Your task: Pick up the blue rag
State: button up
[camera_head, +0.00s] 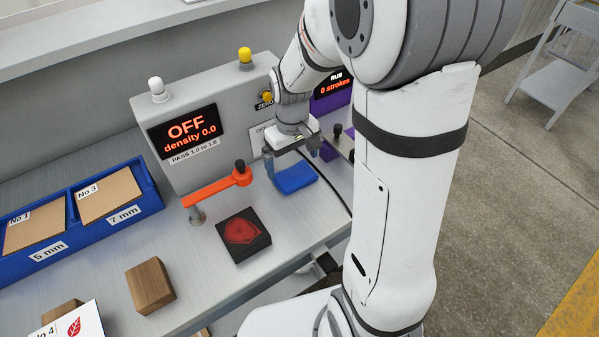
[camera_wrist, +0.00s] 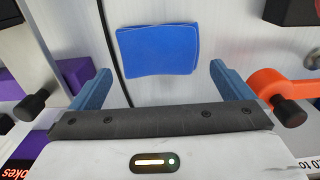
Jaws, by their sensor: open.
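The blue rag (camera_head: 295,178) lies flat on the grey bench top, in front of the grey machine and to the right of the orange arm. In the wrist view the blue rag (camera_wrist: 158,50) shows as a folded rectangle near the top, ahead of the fingers. My gripper (camera_head: 293,158) is open and empty above the rag. Its two blue-grey fingers are wide apart in the wrist view (camera_wrist: 158,85), with the rag beyond them and within their spread. I cannot tell the exact height between fingertips and rag.
The orange swing arm (camera_head: 217,188) with a black knob stands left of the rag. A black block with a red pad (camera_head: 243,235) is in front. A dark cable (camera_head: 332,187) runs just beside the rag. A wooden block (camera_head: 150,285) and blue tray (camera_head: 140,205) are further left.

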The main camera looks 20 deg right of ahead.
aim_at(294, 173)
jog(key=shift+d+f, duration=0.1)
jog(key=shift+f, duration=1.9)
jog(key=shift+c, duration=0.3)
jog(key=c, duration=0.6)
